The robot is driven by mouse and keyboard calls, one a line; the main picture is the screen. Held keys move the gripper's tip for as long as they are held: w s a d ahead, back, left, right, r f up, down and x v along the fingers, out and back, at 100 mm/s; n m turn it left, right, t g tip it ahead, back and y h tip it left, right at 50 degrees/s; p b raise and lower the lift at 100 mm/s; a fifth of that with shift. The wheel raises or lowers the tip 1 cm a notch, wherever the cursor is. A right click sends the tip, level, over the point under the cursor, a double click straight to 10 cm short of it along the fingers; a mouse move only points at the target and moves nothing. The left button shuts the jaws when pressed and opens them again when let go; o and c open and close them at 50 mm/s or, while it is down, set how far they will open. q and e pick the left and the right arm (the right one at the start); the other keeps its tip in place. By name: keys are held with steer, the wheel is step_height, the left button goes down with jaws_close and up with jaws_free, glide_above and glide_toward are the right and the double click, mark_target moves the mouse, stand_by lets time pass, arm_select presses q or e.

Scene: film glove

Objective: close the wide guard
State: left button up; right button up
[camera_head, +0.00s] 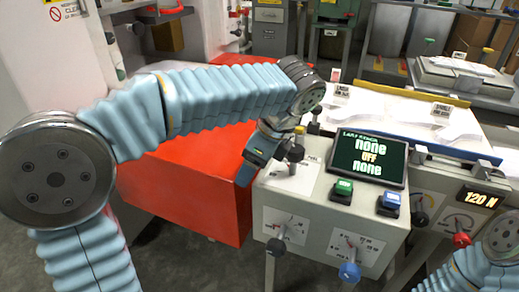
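A machine with a grey control box (320,215) stands in front of me. Behind its screen lies a wide white piece with a blue front edge (398,122) and a yellow strip (400,88) along its back. This may be the wide guard, but I cannot tell for sure, nor whether it is open. My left arm reaches across from the left, and its gripper (250,165) points down at the left edge of the control box, beside a black knob (295,153). Its fingertips are not clear. My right arm shows only at the lower right; its gripper is outside the view.
The dark screen (369,158) reads none, OFF, none. Green (342,191) and blue (388,204) buttons sit below it. A red gauge knob (461,240) and a blue knob (349,271) stick out in front. A large red box (190,190) stands left, under my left arm.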

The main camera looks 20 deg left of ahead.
arm_select(q)
steer(key=p+v, duration=0.2)
steer(key=v, duration=1.1)
steer(key=shift+d, duration=0.1)
